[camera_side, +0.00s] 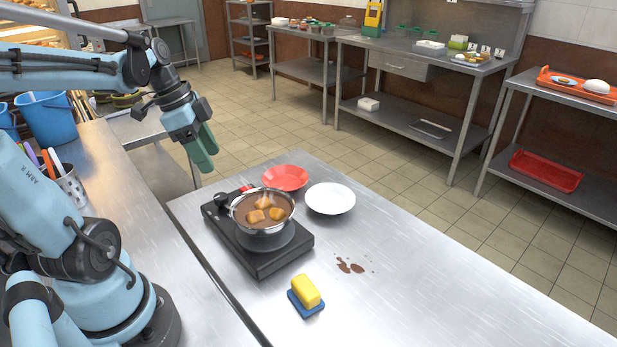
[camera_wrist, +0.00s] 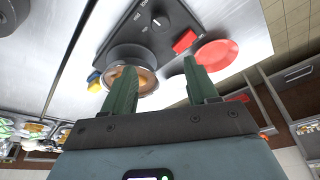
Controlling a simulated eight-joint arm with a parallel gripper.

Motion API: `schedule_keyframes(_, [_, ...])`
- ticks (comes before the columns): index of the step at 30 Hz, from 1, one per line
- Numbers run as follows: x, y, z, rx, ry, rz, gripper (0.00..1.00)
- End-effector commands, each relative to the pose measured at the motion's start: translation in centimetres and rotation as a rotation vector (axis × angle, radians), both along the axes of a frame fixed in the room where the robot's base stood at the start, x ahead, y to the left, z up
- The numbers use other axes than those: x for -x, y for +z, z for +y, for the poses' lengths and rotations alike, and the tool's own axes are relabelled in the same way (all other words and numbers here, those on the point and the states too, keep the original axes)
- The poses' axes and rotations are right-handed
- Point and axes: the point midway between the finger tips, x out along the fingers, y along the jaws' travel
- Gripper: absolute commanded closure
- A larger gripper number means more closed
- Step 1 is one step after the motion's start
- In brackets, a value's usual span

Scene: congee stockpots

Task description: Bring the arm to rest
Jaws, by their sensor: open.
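My gripper (camera_side: 203,150) is raised in the air behind and left of the stove, over the far edge of the steel table. Its green fingers are apart with nothing between them, as the wrist view (camera_wrist: 158,92) also shows. A steel pot (camera_side: 262,229) with brown liquid and several orange-brown chunks stands on a black portable stove (camera_side: 266,261). In the wrist view the pot (camera_wrist: 130,55) is partly hidden by a finger.
A red plate (camera_side: 285,177) and a white plate (camera_side: 330,199) lie behind the pot. A yellow sponge on a blue base (camera_side: 306,294) and a brown spill (camera_side: 350,266) are in front. A blue bucket (camera_side: 47,118) and a utensil cup (camera_side: 70,186) stand at left. The table's right side is clear.

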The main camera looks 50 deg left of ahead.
Motion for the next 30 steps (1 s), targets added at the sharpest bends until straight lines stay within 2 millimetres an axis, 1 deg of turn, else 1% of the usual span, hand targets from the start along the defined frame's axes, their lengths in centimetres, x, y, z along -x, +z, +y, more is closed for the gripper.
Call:
schedule_keyframes(1, [-0.7,-0.3,-1.7,-0.019,0.037,0.003,0.42])
schedule_keyframes(3, [-1.5,-0.6,-3.5,-0.043,0.121,-0.006,0.42])
schedule_keyframes(9, [-3.1,-1.2,-8.7,-0.06,0.345,-0.096,0.42])
schedule_keyframes(15, [-4.0,-1.5,-13.4,0.014,0.515,-0.221,0.42])
schedule_keyframes(18, [-4.1,-1.5,-14.9,0.06,0.566,-0.263,0.42])
schedule_keyframes(21, [-4.2,-1.5,-15.7,0.091,0.596,-0.287,0.42])
schedule_keyframes(24, [-4.2,-1.5,-16.1,0.105,0.609,-0.294,0.42])
schedule_keyframes(30, [-4.2,-1.5,-16.0,0.106,0.613,-0.295,0.42])
